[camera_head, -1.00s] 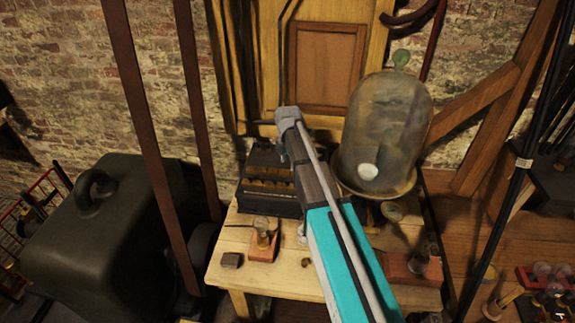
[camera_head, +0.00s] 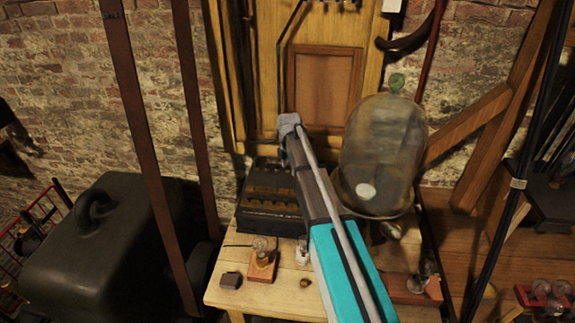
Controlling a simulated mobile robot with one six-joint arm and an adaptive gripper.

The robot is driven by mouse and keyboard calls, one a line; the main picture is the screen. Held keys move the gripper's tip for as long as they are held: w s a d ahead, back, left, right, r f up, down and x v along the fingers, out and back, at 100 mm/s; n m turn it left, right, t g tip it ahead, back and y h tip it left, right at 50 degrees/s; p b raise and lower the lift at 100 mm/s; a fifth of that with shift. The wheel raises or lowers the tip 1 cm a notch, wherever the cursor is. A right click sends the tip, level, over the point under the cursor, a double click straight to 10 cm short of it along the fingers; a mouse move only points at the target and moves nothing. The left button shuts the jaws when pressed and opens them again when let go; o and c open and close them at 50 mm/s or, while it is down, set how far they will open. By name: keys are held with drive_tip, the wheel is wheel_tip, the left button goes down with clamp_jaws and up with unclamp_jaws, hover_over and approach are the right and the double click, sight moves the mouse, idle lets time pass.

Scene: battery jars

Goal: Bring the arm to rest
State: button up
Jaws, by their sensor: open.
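My arm, with a cyan link (camera_head: 345,270), a dark section and a grey joint (camera_head: 289,122) at its far end, reaches up from the lower edge. It passes in front of the wooden table, between a dark ridged box (camera_head: 268,212) and a large glass bell jar (camera_head: 385,140). I cannot make out my gripper or its fingers. No held object shows.
The wooden table (camera_head: 255,297) bears a small bulb on a wooden base (camera_head: 262,262) and a dark block (camera_head: 230,280). Brown straps (camera_head: 150,150) hang at left by a large dark case (camera_head: 95,245). A dark pole (camera_head: 505,215) slants at right.

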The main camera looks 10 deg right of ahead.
drive_tip(key=s+f+m+b, duration=0.1)
drive_tip(key=s+m, duration=2.2)
drive_tip(key=s, duration=0.6)
drive_tip(key=shift+f+b, duration=0.25)
drive_tip(key=shift+b, duration=0.05)
drive_tip(key=shift+d, duration=0.1)
drive_tip(key=shift+c, duration=0.6)
drive_tip(key=shift+s, duration=0.15)
